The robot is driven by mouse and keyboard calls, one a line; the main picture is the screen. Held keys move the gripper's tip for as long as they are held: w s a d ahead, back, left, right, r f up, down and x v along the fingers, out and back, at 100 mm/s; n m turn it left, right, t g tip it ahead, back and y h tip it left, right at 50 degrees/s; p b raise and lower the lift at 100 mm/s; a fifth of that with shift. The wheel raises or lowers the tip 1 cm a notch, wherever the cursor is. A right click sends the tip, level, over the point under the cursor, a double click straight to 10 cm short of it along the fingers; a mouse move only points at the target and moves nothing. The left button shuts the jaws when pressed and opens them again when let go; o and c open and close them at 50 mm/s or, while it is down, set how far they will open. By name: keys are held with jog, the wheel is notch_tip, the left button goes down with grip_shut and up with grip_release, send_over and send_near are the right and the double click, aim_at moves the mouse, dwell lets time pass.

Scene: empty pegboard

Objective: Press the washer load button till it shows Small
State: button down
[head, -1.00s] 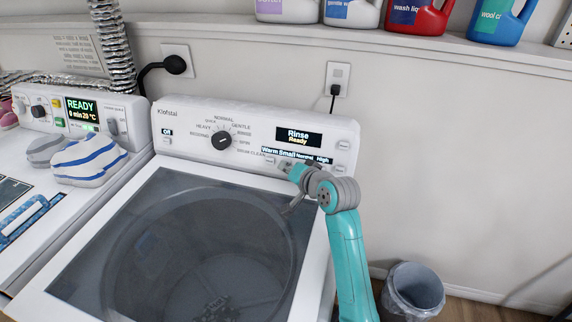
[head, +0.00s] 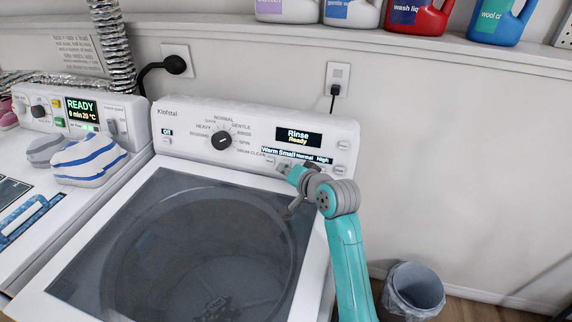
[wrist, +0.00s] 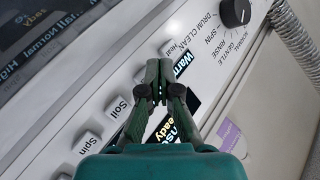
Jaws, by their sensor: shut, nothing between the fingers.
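The washer (head: 180,239) has a white control panel with a Rinse Ready display (head: 298,137). The settings strip (head: 297,156) below it reads Warm, Small, Normal, High. In the wrist view the Soil button (wrist: 117,106) and Spin button (wrist: 87,143) show, with another button (wrist: 172,49) near the Warm readout. My gripper (wrist: 158,64) is shut and empty, its fingertips over the button row between that button and Soil. The load button is hidden behind the fingers; I cannot tell whether they touch it. In the head view my gripper (head: 283,171) is just below the Small readout.
The cycle dial (head: 222,141) is left of the display. A dryer (head: 120,172) with striped cloth (head: 88,160) stands at the left. Detergent bottles (head: 417,15) line the shelf above. A grey bin (head: 413,290) is on the floor at the right.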

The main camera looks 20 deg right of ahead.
jog(key=shift+s+a+r, duration=0.25)
jog(key=shift+s+a, duration=0.2)
jog(key=shift+s, duration=0.2)
jog(key=shift+s+a+r, duration=0.3)
jog(key=shift+s+a, duration=0.2)
jog(key=shift+s, duration=0.1)
jog(key=shift+s+a+r, duration=0.25)
jog(key=shift+s+a, duration=0.2)
jog(key=shift+s, duration=0.2)
jog(key=shift+s, duration=0.1)
